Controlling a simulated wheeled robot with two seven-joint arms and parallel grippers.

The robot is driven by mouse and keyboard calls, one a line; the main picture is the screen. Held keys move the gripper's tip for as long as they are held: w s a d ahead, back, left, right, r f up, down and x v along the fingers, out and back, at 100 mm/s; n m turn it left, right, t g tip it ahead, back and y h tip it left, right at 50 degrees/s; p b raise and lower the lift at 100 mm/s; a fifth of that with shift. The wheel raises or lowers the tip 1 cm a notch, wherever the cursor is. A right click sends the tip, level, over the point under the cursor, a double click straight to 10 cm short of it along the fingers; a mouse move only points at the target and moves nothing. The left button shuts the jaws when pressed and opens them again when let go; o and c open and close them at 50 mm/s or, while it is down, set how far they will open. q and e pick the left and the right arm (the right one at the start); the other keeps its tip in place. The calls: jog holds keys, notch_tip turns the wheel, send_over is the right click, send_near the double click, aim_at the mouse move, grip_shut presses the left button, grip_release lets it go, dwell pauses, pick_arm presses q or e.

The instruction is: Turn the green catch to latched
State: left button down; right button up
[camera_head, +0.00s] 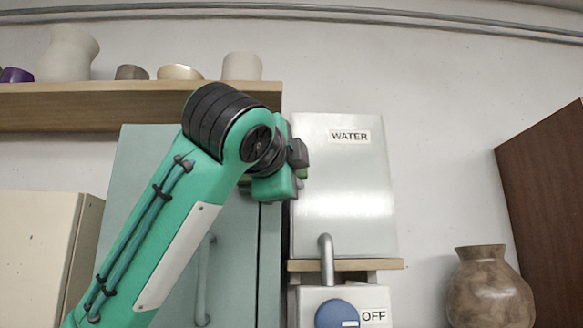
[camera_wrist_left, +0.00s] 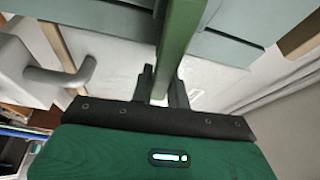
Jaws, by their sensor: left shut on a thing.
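The green catch shows as a long green bar (camera_wrist_left: 182,35) in the left wrist view, running up across a grey-green surface (camera_wrist_left: 112,18). My left gripper (camera_wrist_left: 162,90) has its dark fingers on both sides of the bar's near end and is shut on it. In the head view my left gripper (camera_head: 297,154) is at the right edge of the grey-green cabinet (camera_head: 150,165), beside the WATER box. There my own arm and hand hide most of the catch, and I cannot read its position. My right gripper is not in view.
The grey WATER box (camera_head: 345,190) stands close on the right. Below it are a grey handle (camera_head: 327,255) and a blue knob (camera_head: 336,315) by an OFF label. A wooden shelf (camera_head: 80,108) with pots is above left. A brown vase (camera_head: 488,290) stands lower right.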

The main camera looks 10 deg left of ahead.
pick_arm(q)
jog(key=shift+f+m, duration=0.15)
jog(key=shift+m, duration=0.35)
jog(key=c, duration=1.4)
grip_release()
jog(key=shift+o, duration=0.2)
jog(key=s+a+b, duration=0.2)
jog(key=s+b, duration=0.4)
jog(key=s, duration=0.7)
jog(key=shift+s+a, duration=0.3)
